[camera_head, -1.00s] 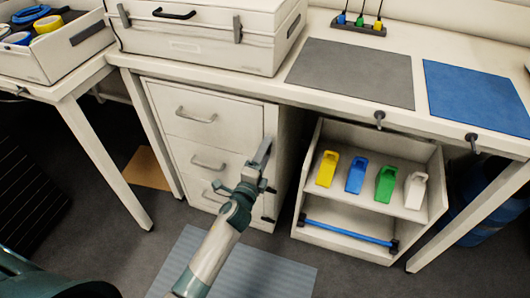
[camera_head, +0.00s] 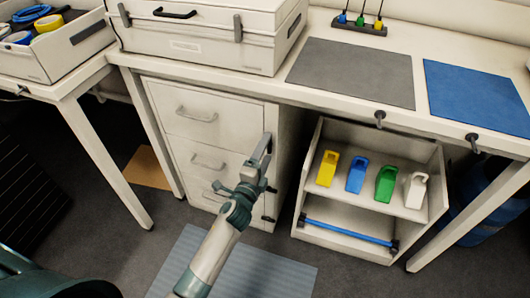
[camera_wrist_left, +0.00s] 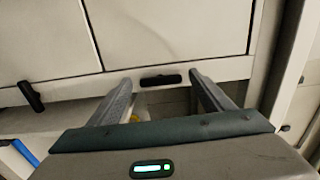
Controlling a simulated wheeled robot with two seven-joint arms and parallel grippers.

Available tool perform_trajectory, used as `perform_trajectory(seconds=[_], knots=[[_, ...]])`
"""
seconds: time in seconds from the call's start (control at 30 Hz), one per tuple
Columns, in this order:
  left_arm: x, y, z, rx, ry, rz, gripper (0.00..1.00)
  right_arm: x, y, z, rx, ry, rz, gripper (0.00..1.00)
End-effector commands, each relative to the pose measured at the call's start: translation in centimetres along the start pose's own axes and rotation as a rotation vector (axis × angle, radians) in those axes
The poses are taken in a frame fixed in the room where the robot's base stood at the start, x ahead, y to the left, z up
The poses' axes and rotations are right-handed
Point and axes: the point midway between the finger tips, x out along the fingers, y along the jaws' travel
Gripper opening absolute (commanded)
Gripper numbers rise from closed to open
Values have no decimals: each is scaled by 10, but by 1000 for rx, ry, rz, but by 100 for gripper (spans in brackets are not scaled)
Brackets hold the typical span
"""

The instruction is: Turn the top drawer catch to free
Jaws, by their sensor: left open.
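The white drawer unit (camera_head: 205,150) stands under the bench, its drawers shut. My left gripper (camera_head: 264,149) is at the right edge of its front, beside the top drawer (camera_head: 195,110), and hides the top catch in the head view. In the left wrist view the open fingers (camera_wrist_left: 161,84) stand on either side of a small black catch (camera_wrist_left: 161,78), which lies lengthwise across the gap on the white frame, with space on both sides. A second dark catch (camera_wrist_left: 31,96) sits further left, tilted. A lower catch (camera_head: 269,190) shows in the head view. My right gripper is out of view.
The bench above carries a white case (camera_head: 200,40), a grey mat (camera_head: 350,73) and a blue mat (camera_head: 475,97). A striped mat (camera_head: 270,273) lies on the floor.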

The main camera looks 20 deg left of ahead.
Motion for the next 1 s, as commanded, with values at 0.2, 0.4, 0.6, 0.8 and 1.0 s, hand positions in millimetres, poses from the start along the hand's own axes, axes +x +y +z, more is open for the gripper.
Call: perform_trajectory(seconds=[0.2,0.4,0.6,0.8,1.0], knots=[[-4,0,0,1,0,0,73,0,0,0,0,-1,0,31],[-23,1,0,1,0,2,73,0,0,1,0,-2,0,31],[-56,1,0,1,0,2,73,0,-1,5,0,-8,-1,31],[-96,2,0,0,-1,3,73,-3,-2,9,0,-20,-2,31],[-133,2,0,-2,-1,3,73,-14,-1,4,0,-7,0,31]])
